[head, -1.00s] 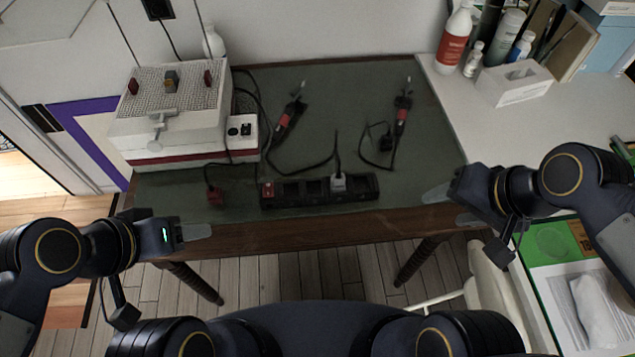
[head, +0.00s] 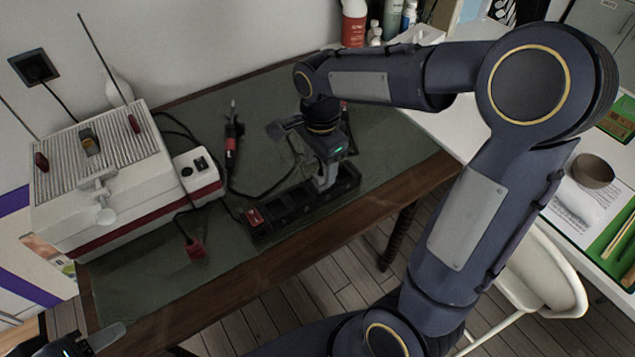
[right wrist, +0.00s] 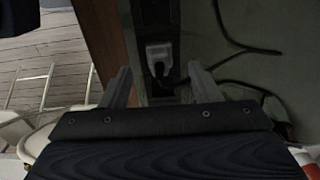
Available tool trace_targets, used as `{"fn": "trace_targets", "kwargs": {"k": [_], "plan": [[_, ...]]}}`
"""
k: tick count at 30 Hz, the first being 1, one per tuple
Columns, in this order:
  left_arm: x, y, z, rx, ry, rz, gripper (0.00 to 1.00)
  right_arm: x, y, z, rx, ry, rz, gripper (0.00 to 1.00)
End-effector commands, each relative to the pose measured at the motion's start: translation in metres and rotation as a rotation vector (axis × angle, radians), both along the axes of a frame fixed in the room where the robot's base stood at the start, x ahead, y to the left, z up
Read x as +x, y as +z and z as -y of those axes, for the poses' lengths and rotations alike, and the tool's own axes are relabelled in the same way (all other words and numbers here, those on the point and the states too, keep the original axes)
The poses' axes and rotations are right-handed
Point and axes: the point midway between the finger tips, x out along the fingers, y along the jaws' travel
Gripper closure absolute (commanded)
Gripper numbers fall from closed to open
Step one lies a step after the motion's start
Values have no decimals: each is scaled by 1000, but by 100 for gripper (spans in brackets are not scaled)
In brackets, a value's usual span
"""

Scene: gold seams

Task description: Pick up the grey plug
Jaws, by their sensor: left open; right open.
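The grey plug (right wrist: 159,52) shows in the right wrist view, pale grey with a dark cord, seated in the black power strip (head: 284,211) on the green tabletop. In the head view my right gripper (head: 323,186) points down over the right part of the strip and hides the plug. In the right wrist view, the open right gripper's (right wrist: 159,74) two fingers lie to either side of the plug's line, with the plug just beyond the tips and nothing held. My left gripper (head: 106,338) is open and empty at the lower left, by the table's front edge.
A red plug (head: 195,248) on a cord lies left of the strip. A white and red box (head: 130,180) stands on the left of the table. A soldering iron (head: 231,145) and loose cables lie behind the strip. A white chair (head: 540,275) stands at the right.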

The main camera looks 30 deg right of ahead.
Motion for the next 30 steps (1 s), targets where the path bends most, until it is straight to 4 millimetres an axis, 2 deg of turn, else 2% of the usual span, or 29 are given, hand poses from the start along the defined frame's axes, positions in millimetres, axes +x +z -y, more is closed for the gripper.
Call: {"fn": "trace_targets", "kwargs": {"k": [1,6,16,27,29,30], "plan": [[0,-3,0,0,0,0,48,-1,-11,1,0,0,-5,44],[0,-6,0,0,0,0,48,-1,-34,1,1,0,-4,44],[0,-7,0,0,0,0,48,-1,-39,1,1,1,0,45],[0,-7,0,0,0,0,48,-1,-39,1,1,1,0,93],[0,-6,0,0,0,0,48,-1,-39,1,1,1,0,100],[0,-6,0,0,0,0,48,-1,-39,1,1,1,0,100]]}}
